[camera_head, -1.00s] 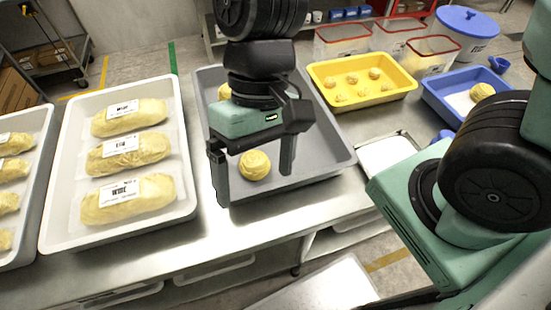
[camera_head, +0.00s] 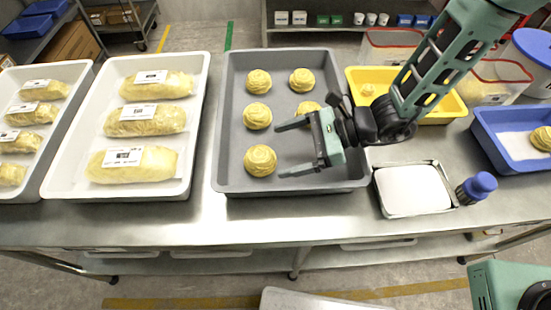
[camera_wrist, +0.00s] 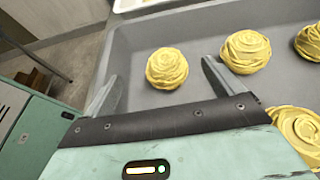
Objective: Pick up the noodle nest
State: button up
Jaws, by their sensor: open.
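Several round yellow noodle nests sit in a grey tray (camera_head: 228,165). The front-left nest (camera_head: 260,160) lies just beyond my fingertips. In the wrist view this nest (camera_wrist: 167,68) shows ahead of the gap between the fingers, untouched. My gripper (camera_head: 280,151) is open and empty over the right part of the tray, fingers pointing left. It also shows in the wrist view (camera_wrist: 160,72). The middle-left nest (camera_head: 257,116) lies a little farther back, left of the far finger. Another nest (camera_head: 308,108) is partly hidden behind my gripper. Two more nests stand at the back of the tray.
A white tray of wrapped, labelled packs (camera_head: 52,185) stands left of the grey tray. Right are a yellow tray (camera_head: 430,118), a blue bin (camera_head: 500,160) holding one nest, a white-topped plate (camera_head: 414,190) and a blue-handled brush (camera_head: 478,185). The metal front edge is clear.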

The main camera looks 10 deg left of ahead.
aim_at(260, 160)
jog(key=shift+w+d+f+b, duration=0.15)
jog(key=shift+f+b, duration=0.1)
jog(key=shift+f, duration=0.35)
jog(key=shift+w+f+b, duration=0.1)
jog(key=shift+f+b, duration=0.1)
jog(key=shift+f, duration=0.35)
jog(key=shift+p+x, duration=0.8)
jog(key=shift+x, duration=2.9)
jog(key=shift+r, duration=0.1)
jog(key=c, duration=1.1)
